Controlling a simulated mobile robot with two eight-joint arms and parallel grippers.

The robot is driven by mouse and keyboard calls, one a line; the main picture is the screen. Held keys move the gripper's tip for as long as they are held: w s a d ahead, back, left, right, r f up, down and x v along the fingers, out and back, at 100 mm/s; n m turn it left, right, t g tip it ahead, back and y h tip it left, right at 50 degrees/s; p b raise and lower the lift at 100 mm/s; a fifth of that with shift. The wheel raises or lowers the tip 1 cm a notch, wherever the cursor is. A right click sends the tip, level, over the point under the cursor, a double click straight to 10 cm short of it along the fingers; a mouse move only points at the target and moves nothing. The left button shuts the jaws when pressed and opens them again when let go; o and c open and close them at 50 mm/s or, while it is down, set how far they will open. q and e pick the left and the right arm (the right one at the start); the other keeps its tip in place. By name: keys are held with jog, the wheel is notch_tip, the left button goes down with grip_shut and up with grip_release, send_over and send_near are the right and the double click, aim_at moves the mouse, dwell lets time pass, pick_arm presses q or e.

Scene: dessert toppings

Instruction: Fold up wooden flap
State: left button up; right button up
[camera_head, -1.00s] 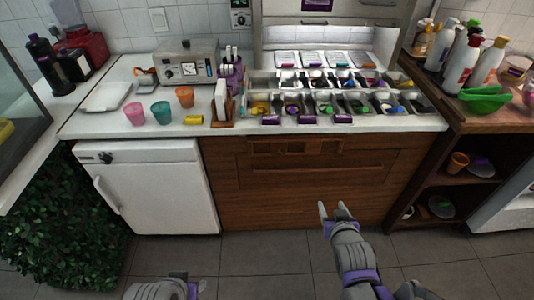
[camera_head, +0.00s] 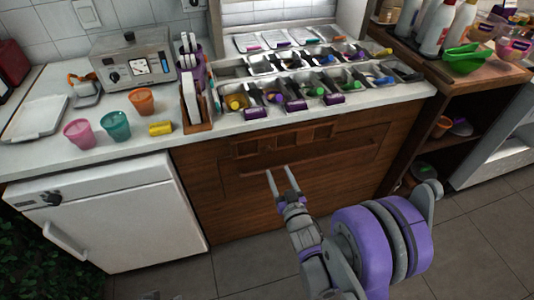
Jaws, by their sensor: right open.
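The wooden flap (camera_head: 341,153) appears as a brown rectangular panel on the front of the wooden counter, hanging flat against it below the worktop. A strip with several square recesses (camera_head: 282,138) runs along the upper part of this front. My right gripper (camera_head: 278,170) is open, with its two thin fingers apart and pointing at the panel. The fingertips overlap the panel in the picture, and I cannot tell whether they touch it. Nothing is between the fingers. My left gripper is not clearly visible.
Topping trays (camera_head: 323,92) stand on the white worktop above the front, close to its edge. Pink, teal and orange cups (camera_head: 115,126) stand to their left. A white fridge (camera_head: 108,216) adjoins the left side and a wooden shelf unit (camera_head: 452,110) the right. The floor in front is clear.

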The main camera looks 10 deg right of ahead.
aim_at(270, 152)
jog(key=w, duration=0.9)
jog(key=shift+w+a, duration=0.15)
grip_shut()
dwell(1.1)
